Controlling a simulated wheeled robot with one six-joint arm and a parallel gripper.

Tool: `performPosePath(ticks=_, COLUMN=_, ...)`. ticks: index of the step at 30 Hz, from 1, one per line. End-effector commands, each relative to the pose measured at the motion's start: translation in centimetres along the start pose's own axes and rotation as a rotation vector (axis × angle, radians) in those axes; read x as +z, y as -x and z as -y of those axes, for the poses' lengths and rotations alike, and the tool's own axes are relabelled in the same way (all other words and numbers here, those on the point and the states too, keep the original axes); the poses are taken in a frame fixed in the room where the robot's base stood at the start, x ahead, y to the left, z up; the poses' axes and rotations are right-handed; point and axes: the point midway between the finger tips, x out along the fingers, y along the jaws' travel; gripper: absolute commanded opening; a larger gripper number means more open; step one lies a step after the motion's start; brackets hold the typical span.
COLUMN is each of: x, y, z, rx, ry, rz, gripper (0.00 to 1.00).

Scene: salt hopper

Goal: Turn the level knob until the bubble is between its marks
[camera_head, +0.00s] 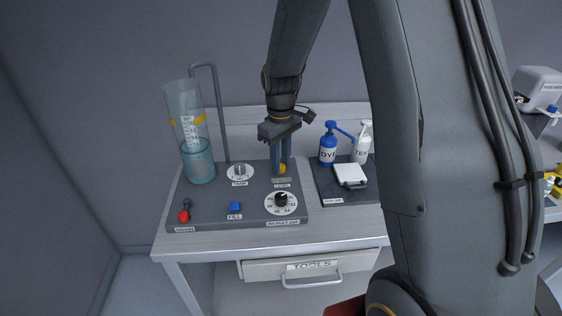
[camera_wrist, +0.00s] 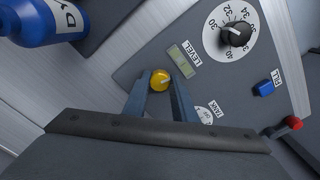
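The level knob (camera_wrist: 160,79) is a small round yellow knob with a pale pointer line, beside the LEVEL label. In the head view the knob (camera_head: 283,169) is partly hidden by my fingers. My gripper (camera_head: 281,167) points down over it. In the wrist view my gripper's fingers (camera_wrist: 160,82) lie on both sides of the knob and appear to touch it. The level window (camera_wrist: 182,59) is a small greenish strip next to the knob, and it shows in the head view (camera_head: 281,181). Its bubble and marks are too small to read.
The panel (camera_head: 260,217) also carries a black numbered dial (camera_head: 281,199), a blue FILL button (camera_head: 235,207), a red-tipped lever (camera_head: 184,214) and a TANK knob (camera_head: 239,172). A clear cylinder (camera_head: 197,160) stands left. A blue DYE bottle (camera_head: 327,150) and white bottle (camera_head: 362,142) stand right.

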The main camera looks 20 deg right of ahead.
Motion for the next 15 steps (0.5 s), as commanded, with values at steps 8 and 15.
performPosePath(ticks=8, x=-0.01, y=0.07, z=0.03, rx=-0.001, ry=-0.118, rz=0.001, gripper=0.02)
performPosePath(ticks=15, x=-0.03, y=0.05, z=0.04, rx=0.000, ry=-0.227, rz=0.000, gripper=0.02)
